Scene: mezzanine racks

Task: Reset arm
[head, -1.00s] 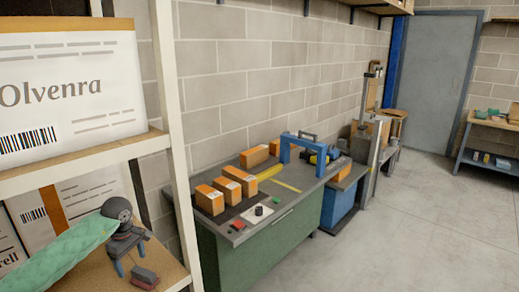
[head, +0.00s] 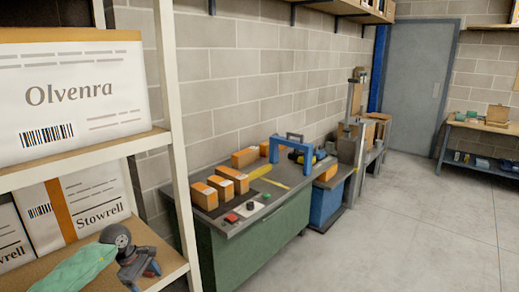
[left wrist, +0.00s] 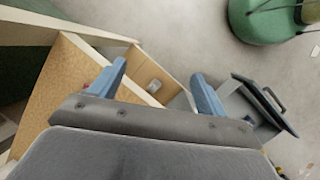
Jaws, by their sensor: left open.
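My left arm, in a green quilted sleeve, comes in at the lower left of the head view. Its grey left gripper (head: 139,275) with blue fingers is over the lower rack shelf (head: 165,262), in front of the cartons. In the left wrist view the left gripper (left wrist: 162,84) has its two blue fingers spread wide, with nothing between them. Behind the fingers are tan shelf boards (left wrist: 72,85) with pale edges. Whether the fingers touch the shelf, I cannot tell. My right gripper does not show.
An Olvenra carton (head: 75,98) stands on the upper shelf and a Stowrell carton (head: 88,203) below. A green bench (head: 250,245) holds orange boxes (head: 220,188) and a blue frame (head: 290,147). The grey floor (head: 410,225) is open at right. A grey case (left wrist: 262,105) shows in the wrist view.

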